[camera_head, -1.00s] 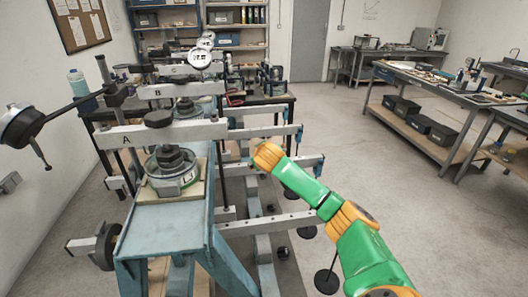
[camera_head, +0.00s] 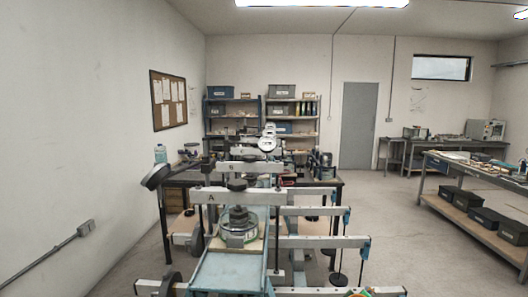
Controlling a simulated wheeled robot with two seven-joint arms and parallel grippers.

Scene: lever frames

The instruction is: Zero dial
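A lever frame marked A (camera_head: 222,197) stands in the lower middle, with a round metal cell (camera_head: 238,228) on its blue stand under the beam. White-faced dials (camera_head: 267,144) stand in a row farther back above the other frames, too small to read. A small orange and green piece of my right arm shows at the bottom edge. Neither of my grippers is in view.
Long lever beams (camera_head: 325,242) stick out to the right with hanging rods and dark weights (camera_head: 338,279). A blue stand (camera_head: 228,270) fills the bottom middle. Workbenches (camera_head: 470,180) are at the right. Open floor (camera_head: 405,235) lies between. A wall is close on the left.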

